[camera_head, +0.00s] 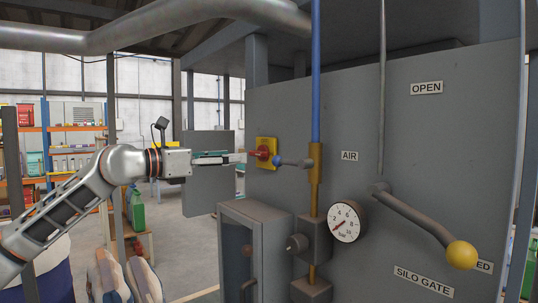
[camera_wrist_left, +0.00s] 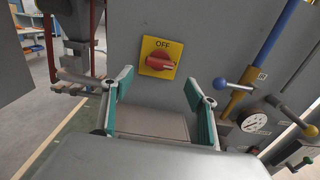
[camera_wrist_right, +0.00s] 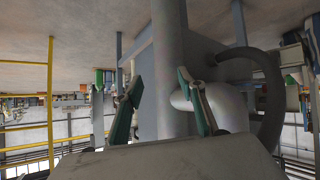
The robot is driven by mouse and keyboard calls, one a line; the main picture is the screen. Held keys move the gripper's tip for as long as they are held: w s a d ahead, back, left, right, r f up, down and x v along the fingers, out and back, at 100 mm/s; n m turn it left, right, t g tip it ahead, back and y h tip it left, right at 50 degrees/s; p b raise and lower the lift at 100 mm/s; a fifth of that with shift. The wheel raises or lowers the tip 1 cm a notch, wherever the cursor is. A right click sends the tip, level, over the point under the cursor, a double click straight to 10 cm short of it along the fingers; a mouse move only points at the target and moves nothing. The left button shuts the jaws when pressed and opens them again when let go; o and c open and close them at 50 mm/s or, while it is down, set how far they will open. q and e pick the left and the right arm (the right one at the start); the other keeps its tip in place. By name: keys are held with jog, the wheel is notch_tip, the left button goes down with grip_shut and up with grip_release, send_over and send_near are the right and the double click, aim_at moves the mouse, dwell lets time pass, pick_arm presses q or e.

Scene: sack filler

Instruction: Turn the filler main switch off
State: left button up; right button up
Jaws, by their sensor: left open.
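The main switch is a red rotary knob (camera_wrist_left: 157,62) on a yellow plate (camera_wrist_left: 174,45) marked OFF at the top, fixed to the grey panel. Its handle lies roughly crosswise in the left wrist view, not up towards OFF. In the head view the knob (camera_head: 261,153) sticks out at the panel's left part. My left gripper (camera_head: 239,157) is just left of the knob, fingers pointing at it. In the left wrist view its fingers (camera_wrist_left: 158,86) are spread and empty, with the knob beyond them. My right gripper (camera_wrist_right: 160,88) has its fingers apart and is out of the head view.
A blue-knobbed air valve lever (camera_head: 292,162) sits close right of the switch on a vertical pipe. A pressure gauge (camera_head: 344,221) and a yellow-balled silo gate lever (camera_head: 461,254) are farther right. A grey cabinet (camera_head: 254,215) stands below the switch. A pipe (camera_wrist_right: 171,60) is near my right gripper.

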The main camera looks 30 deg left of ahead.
aim_at(254, 154)
pick_arm(q)
jog(key=p+x, duration=0.1)
jog(key=x, duration=0.3)
jog(key=p+x, duration=0.1)
jog(key=x, duration=0.1)
jog(key=shift+a+r+p, duration=0.1)
jog(key=shift+r+p, duration=0.2)
jog(key=shift+p, duration=0.05)
jog(key=shift+x, duration=0.9)
jog(key=shift+f, duration=0.2)
pick_arm(e)
jog(key=r, duration=0.3)
jog(key=shift+a+r, duration=0.1)
jog(key=shift+a, duration=0.1)
pick_arm(q)
jog(key=shift+c, duration=0.3)
jog(key=c, duration=1)
pick_arm(e)
jog(key=shift+s, duration=0.1)
